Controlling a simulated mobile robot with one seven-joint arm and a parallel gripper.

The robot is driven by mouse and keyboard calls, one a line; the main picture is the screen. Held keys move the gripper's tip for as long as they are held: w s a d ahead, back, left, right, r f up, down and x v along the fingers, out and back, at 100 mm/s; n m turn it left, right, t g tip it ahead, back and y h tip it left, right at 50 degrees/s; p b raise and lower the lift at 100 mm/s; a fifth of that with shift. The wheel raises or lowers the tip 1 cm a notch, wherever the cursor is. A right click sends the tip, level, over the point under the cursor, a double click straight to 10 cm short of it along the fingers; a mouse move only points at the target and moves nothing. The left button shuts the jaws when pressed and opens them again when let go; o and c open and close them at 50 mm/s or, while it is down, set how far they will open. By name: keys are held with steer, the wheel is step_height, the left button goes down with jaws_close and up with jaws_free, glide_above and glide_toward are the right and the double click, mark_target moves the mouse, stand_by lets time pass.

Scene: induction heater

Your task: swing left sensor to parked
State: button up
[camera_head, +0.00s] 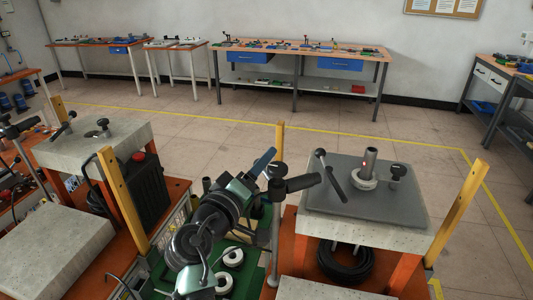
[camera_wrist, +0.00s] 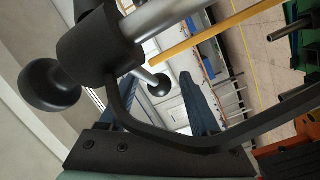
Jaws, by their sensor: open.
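A black clamp-like holder (camera_head: 298,184), apparently the left sensor, sits at the top of a metal post (camera_head: 275,240) left of the grey-topped heater block (camera_head: 410,225). In the wrist view its thick black body (camera_wrist: 100,45) fills the upper left, with a silver rod and black ball knobs (camera_wrist: 48,85). My gripper (camera_head: 267,163) is at this holder, on its left side. In the wrist view the fingers (camera_wrist: 165,95) are open, with the holder's parts between or in front of them; I cannot tell whether they touch. The holder hides part of one finger.
On the block stand a metal cylinder in a white ring (camera_head: 364,182), a black knob (camera_head: 397,172) and a slanted black handle (camera_head: 330,175). Yellow posts (camera_head: 460,215) and (camera_head: 122,200) rise nearby. Another stone-topped unit (camera_head: 95,145) stands left. The floor behind is clear.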

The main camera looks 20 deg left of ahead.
steer(key=shift+w+d, duration=0.15)
steer(key=shift+w, duration=0.6)
steer(key=shift+w+d, duration=0.15)
steer(key=shift+w, duration=0.6)
jaws_close()
stand_by(0.4)
